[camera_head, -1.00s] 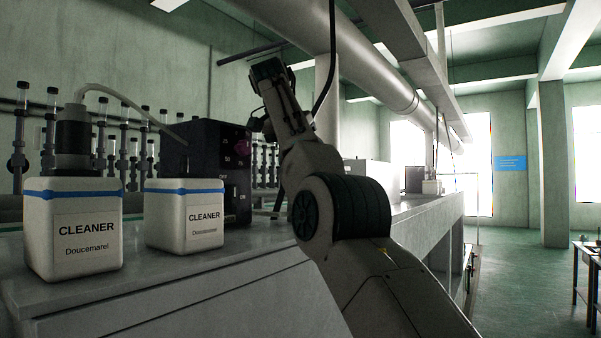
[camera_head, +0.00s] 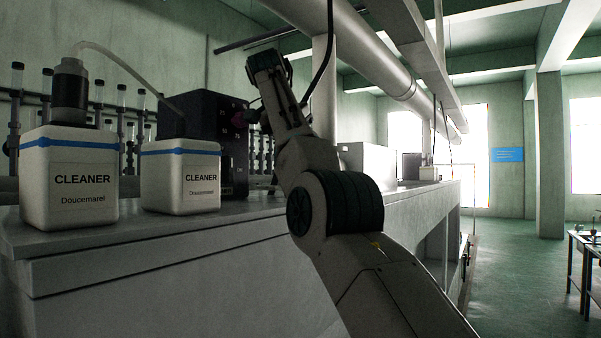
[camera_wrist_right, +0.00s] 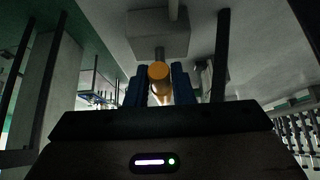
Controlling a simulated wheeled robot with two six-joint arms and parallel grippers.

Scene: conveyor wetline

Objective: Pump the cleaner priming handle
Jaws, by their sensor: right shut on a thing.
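In the right wrist view an orange, round-ended handle (camera_wrist_right: 158,72) sits between the two blue fingers of my right gripper (camera_wrist_right: 160,84), which is shut on it. A grey shaft and a pale block show beyond the handle. In the head view my right arm rises from the bottom right, with its dark wrist end (camera_head: 266,64) high in front of the wall; the handle cannot be made out there. Two white cleaner containers (camera_head: 68,200) (camera_head: 181,198) with blue bands stand on the counter at the left. My left gripper is not in view.
A black control box (camera_head: 205,125) with a pink knob stands behind the containers, with a hose running toward it. The grey counter (camera_head: 160,240) runs along the left. A large pipe (camera_head: 370,70) crosses overhead. Open floor (camera_head: 510,270) lies at the right.

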